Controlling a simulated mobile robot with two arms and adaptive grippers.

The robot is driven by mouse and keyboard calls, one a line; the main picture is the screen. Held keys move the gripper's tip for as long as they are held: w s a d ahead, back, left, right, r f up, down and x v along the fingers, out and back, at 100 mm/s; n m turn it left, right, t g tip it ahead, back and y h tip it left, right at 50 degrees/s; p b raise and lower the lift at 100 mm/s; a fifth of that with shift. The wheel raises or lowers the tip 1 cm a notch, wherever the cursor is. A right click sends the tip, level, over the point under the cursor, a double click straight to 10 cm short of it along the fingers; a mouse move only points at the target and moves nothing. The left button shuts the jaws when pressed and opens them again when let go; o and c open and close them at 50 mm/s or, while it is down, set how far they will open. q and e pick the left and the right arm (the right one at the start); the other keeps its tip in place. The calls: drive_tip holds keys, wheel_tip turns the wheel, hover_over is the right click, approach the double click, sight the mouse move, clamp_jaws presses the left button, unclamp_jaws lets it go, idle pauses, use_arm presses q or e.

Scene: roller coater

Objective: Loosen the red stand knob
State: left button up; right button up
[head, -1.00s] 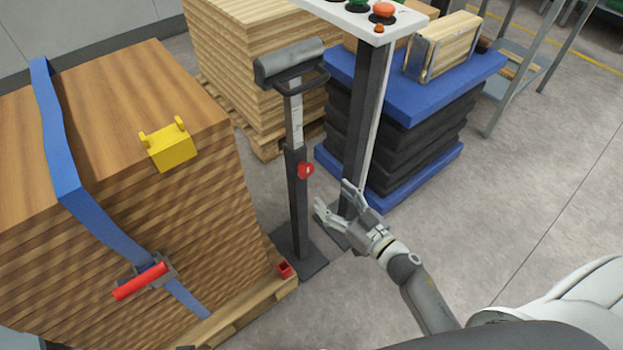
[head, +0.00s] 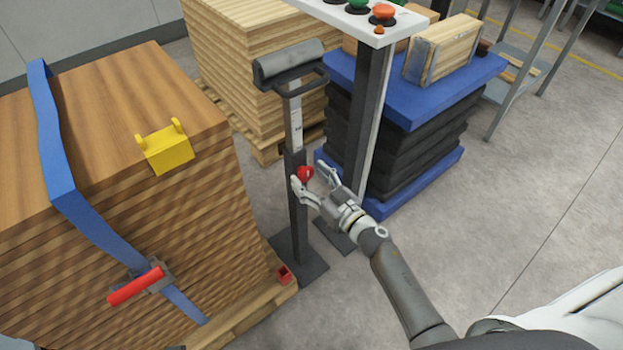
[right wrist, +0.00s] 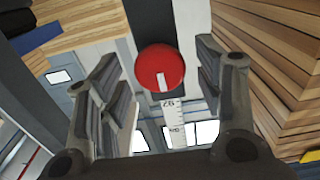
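The red stand knob (head: 305,174) sits on the dark upright post of the roller stand (head: 297,205). In the right wrist view the knob (right wrist: 160,70) is round with a white mark, and a scale strip (right wrist: 174,122) shows beside it. My right gripper (head: 309,177) is open, with its fingers on either side of the knob in the head view. In the right wrist view the knob lies between the open fingers (right wrist: 160,85), with visible gaps to both. My left gripper is not in view.
A strapped wood stack (head: 120,110) with a yellow bracket (head: 166,148) stands close on the left. The control panel post (head: 368,120) and blue lift table (head: 430,90) stand behind right. Open floor (head: 500,210) lies to the right.

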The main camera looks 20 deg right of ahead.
drive_tip(key=c, duration=0.9)
drive_tip(key=shift+o, duration=0.2)
